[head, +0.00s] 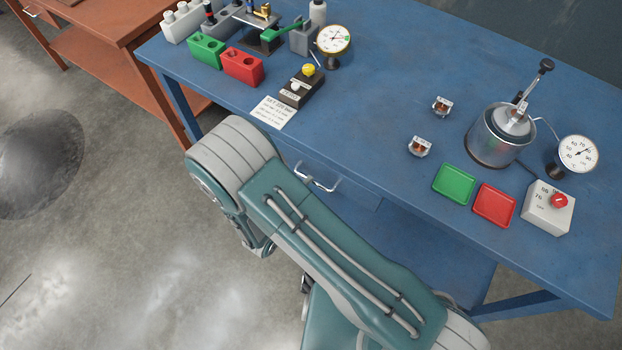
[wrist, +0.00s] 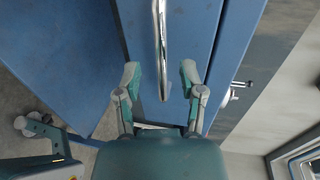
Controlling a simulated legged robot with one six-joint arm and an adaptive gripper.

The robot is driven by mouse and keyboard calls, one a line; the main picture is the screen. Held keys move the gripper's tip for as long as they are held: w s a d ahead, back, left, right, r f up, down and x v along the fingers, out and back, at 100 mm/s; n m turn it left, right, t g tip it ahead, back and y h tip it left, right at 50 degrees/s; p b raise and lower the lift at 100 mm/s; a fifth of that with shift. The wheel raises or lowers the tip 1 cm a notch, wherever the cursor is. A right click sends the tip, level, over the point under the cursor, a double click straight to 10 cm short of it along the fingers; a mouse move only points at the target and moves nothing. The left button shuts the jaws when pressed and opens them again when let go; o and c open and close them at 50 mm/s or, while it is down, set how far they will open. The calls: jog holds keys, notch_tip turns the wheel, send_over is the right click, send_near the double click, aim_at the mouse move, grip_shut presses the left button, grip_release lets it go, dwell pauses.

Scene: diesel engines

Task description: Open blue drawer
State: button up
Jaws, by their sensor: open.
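The blue drawer (head: 359,196) is under the front edge of the blue bench and looks shut, its front partly hidden by my arm. Its chrome bar handle (head: 316,179) shows beside my arm in the head view. In the wrist view the handle (wrist: 161,45) runs down from the top edge, in front of the blue drawer front (wrist: 185,35). My gripper (wrist: 160,75) is open, with one finger on each side of the bar. Neither finger visibly touches it. In the head view the fingers are hidden or cannot be made out.
The blue bench top (head: 380,110) carries a metal pot (head: 497,138), gauges, a green tray (head: 454,184), a red tray (head: 494,205) and a control box (head: 548,209). Red-brown furniture (head: 105,50) stands at upper left. The floor left of my arm is clear.

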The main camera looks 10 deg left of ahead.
jog(key=shift+x, duration=1.15)
jog(key=shift+w+d, duration=0.15)
jog(key=shift+w, duration=0.05)
jog(key=shift+a, duration=0.2)
grip_shut()
jog(key=shift+d, duration=0.2)
